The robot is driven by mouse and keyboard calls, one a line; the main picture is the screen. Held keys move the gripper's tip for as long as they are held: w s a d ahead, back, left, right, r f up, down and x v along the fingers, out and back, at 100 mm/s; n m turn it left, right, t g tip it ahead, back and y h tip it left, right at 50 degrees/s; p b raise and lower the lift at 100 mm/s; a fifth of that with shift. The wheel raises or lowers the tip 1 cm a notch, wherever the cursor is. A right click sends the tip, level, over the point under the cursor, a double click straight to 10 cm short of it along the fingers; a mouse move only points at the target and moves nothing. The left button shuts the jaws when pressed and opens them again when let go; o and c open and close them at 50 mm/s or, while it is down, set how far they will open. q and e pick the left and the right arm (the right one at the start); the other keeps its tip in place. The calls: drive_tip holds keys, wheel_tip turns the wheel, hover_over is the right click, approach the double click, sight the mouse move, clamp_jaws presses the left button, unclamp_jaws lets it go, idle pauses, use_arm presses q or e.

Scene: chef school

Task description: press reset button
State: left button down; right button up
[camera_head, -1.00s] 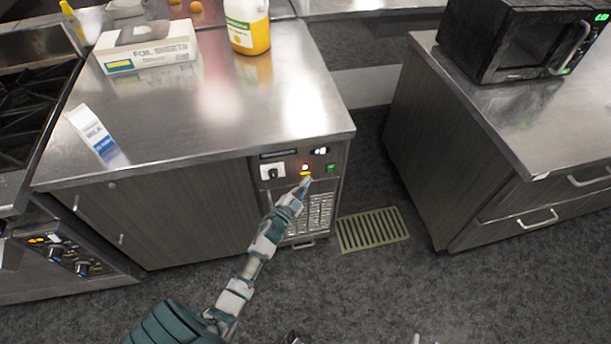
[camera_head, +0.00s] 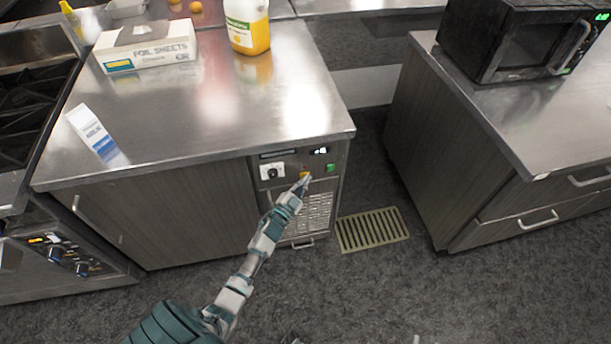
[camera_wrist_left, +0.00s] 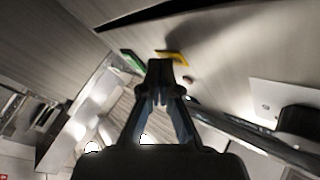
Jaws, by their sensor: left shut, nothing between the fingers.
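The control panel (camera_head: 287,166) is on the front of the steel-topped cabinet, under its right corner. It has a black knob on a white plate (camera_head: 272,172), a small orange-yellow part (camera_head: 305,174) and a green button (camera_head: 330,168). I can read no reset label. My left gripper (camera_head: 301,184) is shut and empty, its tips at or just in front of the orange-yellow part; contact is unclear. In the left wrist view the shut fingertips (camera_wrist_left: 160,67) are close to the yellow piece (camera_wrist_left: 173,57), with the green piece (camera_wrist_left: 132,59) to the left. My right gripper is out of view.
The cabinet's steel top (camera_head: 220,125) overhangs the panel. A vent grille (camera_head: 317,214) is below it. A floor drain (camera_head: 372,230) lies to the right. A microwave (camera_head: 515,45) stands on the right counter. The floor in front is free.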

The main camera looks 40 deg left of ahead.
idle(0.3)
use_arm(q)
drive_tip(key=shift+s+d+p, duration=0.35)
drive_tip(key=shift+s+d, duration=0.2)
drive_tip(key=shift+d, duration=0.05)
drive_tip(key=s+d+p, duration=0.1)
drive_tip(key=s+d, duration=0.2)
drive_tip(key=d, duration=0.1)
drive_tip(key=shift+s, duration=0.15)
idle(0.3)
drive_tip(key=shift+a, duration=0.1)
idle(0.6)
